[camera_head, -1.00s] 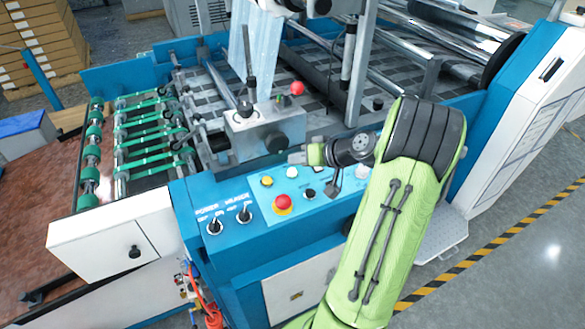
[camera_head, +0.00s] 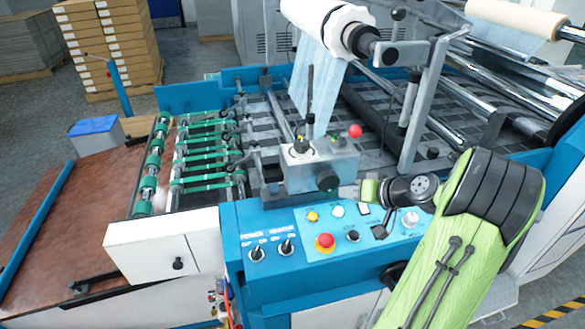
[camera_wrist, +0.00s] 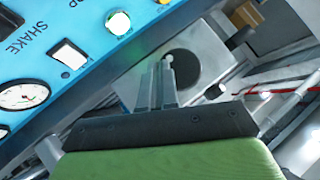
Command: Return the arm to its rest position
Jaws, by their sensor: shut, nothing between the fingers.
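My green-sleeved arm reaches in from the lower right in the head view, bent at a dark ribbed joint. My gripper (camera_head: 352,191) is above the blue control panel (camera_head: 290,222), close to the grey box (camera_head: 318,160) with a black knob. In the wrist view my gripper (camera_wrist: 162,75) has its fingers together with nothing between them. A dark round part on a grey face shows behind the fingertips. I cannot tell whether the fingers touch anything.
The panel carries a red button (camera_head: 325,242), two switches and several smaller buttons. A white roll (camera_head: 325,22) stands above the machine bed. Green rollers (camera_head: 210,155) lie left. Stacked cartons (camera_head: 108,45) stand at the back left. Open floor shows at the lower right.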

